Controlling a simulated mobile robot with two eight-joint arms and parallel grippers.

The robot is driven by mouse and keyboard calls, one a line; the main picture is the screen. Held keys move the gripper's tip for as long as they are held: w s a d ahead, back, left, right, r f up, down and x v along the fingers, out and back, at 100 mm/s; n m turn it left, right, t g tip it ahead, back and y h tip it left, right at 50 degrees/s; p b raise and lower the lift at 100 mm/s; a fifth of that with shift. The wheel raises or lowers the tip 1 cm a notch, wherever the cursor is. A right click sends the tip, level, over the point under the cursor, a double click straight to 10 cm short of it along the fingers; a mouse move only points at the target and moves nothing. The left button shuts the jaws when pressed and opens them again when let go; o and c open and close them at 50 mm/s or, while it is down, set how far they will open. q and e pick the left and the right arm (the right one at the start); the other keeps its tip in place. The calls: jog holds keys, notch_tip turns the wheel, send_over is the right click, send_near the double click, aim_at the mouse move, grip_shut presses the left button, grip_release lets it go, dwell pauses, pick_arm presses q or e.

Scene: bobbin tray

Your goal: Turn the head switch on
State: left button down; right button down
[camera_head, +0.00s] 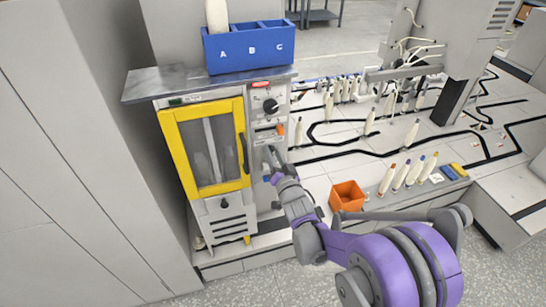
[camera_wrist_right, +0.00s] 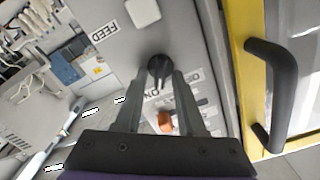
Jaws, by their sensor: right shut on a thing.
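A black rotary switch (camera_wrist_right: 157,69) on the grey control panel sits between my right gripper's fingertips in the wrist view. Partly covered labels by it seem to read ON and OFF. My right gripper (camera_wrist_right: 164,76) is shut on this black switch. In the head view the right gripper (camera_head: 269,155) reaches the lower panel and hides that switch. An orange switch (camera_wrist_right: 165,122) shows between the fingers, nearer the wrist; it also shows above the gripper in the head view (camera_head: 281,129). The switch's exact pointing is hard to read. My left gripper is not in view.
A yellow-framed door (camera_head: 201,189) with a black handle (camera_wrist_right: 268,95) is close beside the gripper. A larger black knob (camera_head: 270,106) is higher on the panel. A blue bin (camera_head: 250,52) stands on top; an orange box (camera_head: 346,197) and several bobbins are right.

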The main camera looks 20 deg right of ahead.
jog(key=shift+f+m, duration=0.1)
jog(key=shift+m, duration=0.8)
jog(key=shift+b, duration=0.3)
jog(key=c, duration=0.9)
grip_release()
jog(key=shift+o, duration=0.2)
jog(key=shift+s, duration=0.1)
jog(key=s, duration=1)
jog(key=shift+s+d, duration=0.25)
jog(key=shift+s, duration=0.1)
